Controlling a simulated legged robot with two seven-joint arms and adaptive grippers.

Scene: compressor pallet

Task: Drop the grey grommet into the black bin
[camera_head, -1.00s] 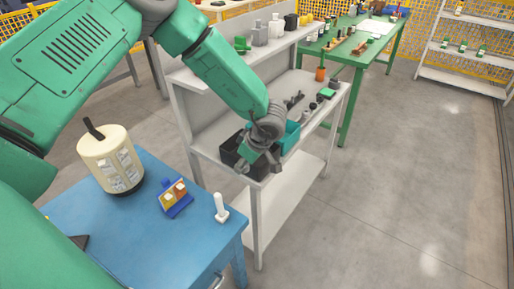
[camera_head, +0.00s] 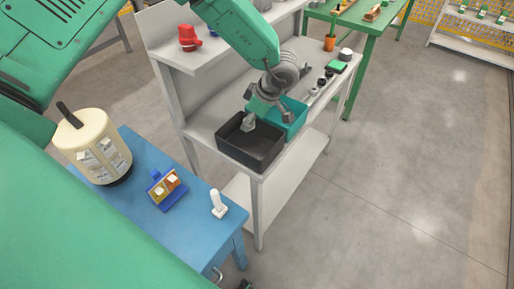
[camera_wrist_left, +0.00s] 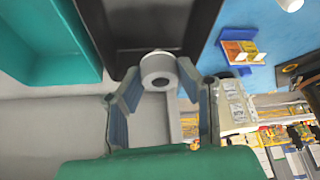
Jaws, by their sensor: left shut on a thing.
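The black bin (camera_head: 262,160) stands on the grey bench at its near end, open at the top; its dark wall also shows in the left wrist view (camera_wrist_left: 193,30). My left gripper (camera_head: 268,117) is above the bench, around the back edge of the black bin and the adjoining teal bin. The grommet overlaps the black bin's edge there. I cannot make out the grommet in the head view. My right gripper is not in view.
The teal bin (camera_head: 296,127) sits right behind the black bin. Small parts and a green block (camera_head: 337,66) lie farther along the bench. A raised shelf holds a red part (camera_head: 188,40). The blue table (camera_head: 183,221) carries a cream canister (camera_head: 92,148) and a white peg (camera_head: 218,203).

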